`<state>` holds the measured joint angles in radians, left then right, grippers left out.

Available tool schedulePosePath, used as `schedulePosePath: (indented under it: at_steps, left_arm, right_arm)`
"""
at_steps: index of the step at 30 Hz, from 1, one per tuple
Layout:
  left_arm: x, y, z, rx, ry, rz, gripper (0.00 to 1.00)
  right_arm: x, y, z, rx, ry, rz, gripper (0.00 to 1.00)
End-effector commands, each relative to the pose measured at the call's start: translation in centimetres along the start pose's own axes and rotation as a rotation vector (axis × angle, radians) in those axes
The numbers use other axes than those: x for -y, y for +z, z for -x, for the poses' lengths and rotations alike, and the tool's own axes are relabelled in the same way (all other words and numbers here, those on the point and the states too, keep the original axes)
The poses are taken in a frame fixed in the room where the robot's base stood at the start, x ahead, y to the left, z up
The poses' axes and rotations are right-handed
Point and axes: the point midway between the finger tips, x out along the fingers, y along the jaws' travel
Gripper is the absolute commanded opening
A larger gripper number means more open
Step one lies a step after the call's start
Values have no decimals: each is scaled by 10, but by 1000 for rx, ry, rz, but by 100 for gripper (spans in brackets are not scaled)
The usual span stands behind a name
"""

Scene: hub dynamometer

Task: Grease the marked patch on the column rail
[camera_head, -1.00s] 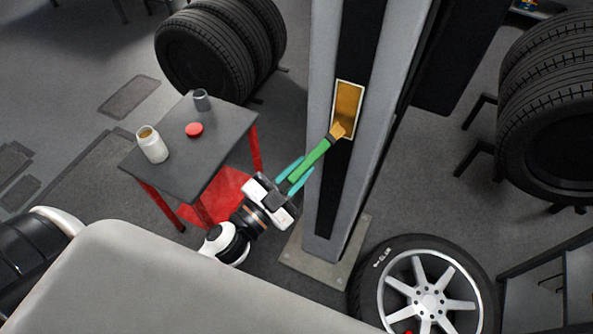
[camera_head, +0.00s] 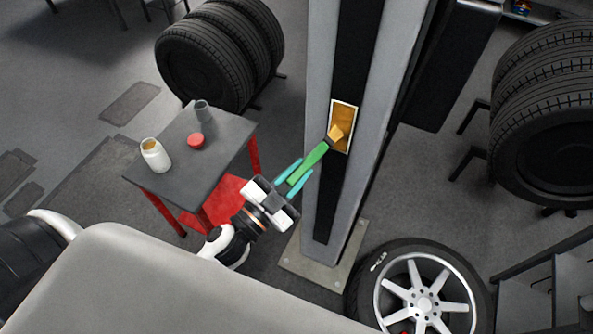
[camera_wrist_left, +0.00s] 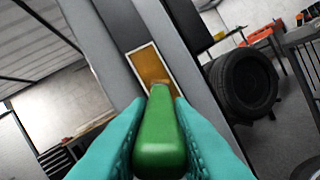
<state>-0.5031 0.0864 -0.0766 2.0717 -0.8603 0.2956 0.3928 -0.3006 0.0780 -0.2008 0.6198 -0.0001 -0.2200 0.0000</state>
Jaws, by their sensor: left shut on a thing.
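The grey column (camera_head: 381,100) stands upright with a dark rail (camera_head: 364,45) down its face. On the rail is the marked patch (camera_head: 349,114), a white-edged rectangle filled with amber grease colour. My left gripper (camera_head: 296,178) is shut on the green handle of a brush (camera_head: 307,164). The brush's amber tip (camera_head: 335,132) overlaps the patch in the head view; whether it touches I cannot tell. In the left wrist view the green handle (camera_wrist_left: 160,135) lies between teal fingers, and its far end meets the patch's lower part (camera_wrist_left: 150,66). My right gripper is not in view.
A small table (camera_head: 190,170) on the left bears an open jar with amber contents (camera_head: 155,157), a red lid (camera_head: 196,140) and a grey cup (camera_head: 202,111). Tyres stand behind it and at right (camera_head: 545,130). A wheel (camera_head: 423,300) lies near the column base.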

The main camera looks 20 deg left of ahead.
Motion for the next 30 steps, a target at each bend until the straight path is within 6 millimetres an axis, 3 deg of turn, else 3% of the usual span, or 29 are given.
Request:
schedulePosePath:
  at_steps: [17,30]
  left_arm:
    - [19,-35,5,1,1,0,0]
    - [21,-33,12,-1,0,1,0]
  right_arm:
    - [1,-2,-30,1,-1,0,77]
    - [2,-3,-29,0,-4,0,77]
